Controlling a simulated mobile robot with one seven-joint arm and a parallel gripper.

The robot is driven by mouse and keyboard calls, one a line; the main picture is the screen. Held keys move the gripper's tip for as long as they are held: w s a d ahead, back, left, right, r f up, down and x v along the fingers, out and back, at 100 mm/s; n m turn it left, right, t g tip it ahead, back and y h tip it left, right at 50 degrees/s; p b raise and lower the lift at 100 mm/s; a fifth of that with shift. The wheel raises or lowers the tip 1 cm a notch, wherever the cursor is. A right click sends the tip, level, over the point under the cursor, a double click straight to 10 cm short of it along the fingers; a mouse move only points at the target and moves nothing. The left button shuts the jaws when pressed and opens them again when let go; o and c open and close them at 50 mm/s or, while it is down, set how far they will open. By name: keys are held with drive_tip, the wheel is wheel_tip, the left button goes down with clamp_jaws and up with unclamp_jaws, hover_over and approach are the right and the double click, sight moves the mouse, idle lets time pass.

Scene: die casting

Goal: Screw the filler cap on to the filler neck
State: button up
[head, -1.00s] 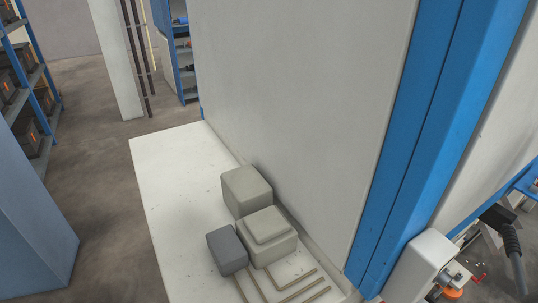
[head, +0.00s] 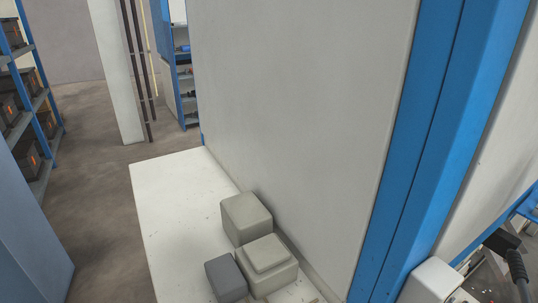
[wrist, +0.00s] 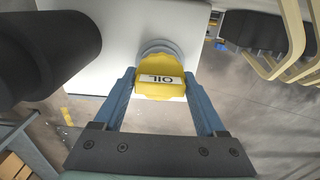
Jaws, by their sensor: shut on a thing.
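The filler cap (wrist: 160,92) is yellow with a ribbed edge and a white label reading OIL, upside down in the wrist view. My gripper (wrist: 160,76) has its two blue fingers on either side of the cap and is shut on it. A round grey collar, seemingly the filler neck (wrist: 160,46), shows just behind the cap against a pale housing. The cap appears lined up with it and hides most of it. I cannot tell whether the threads are engaged. Cap, neck and gripper are not visible in the head view.
A dark cylinder (wrist: 45,48) is close at left in the wrist view; yellow bent bars (wrist: 293,38) are at right. In the head view, a large pale panel with a blue post (head: 425,150) stands beside a white ledge (head: 170,210) bearing grey boxes (head: 247,217).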

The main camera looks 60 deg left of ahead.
drive_tip(key=shift+f+b, duration=0.55)
drive_tip(key=shift+f, duration=0.25)
drive_tip(key=o, duration=1.4)
drive_tip(key=shift+r, duration=0.1)
wheel_tip(320, 180, up, 13)
drive_tip(key=shift+f, duration=0.1)
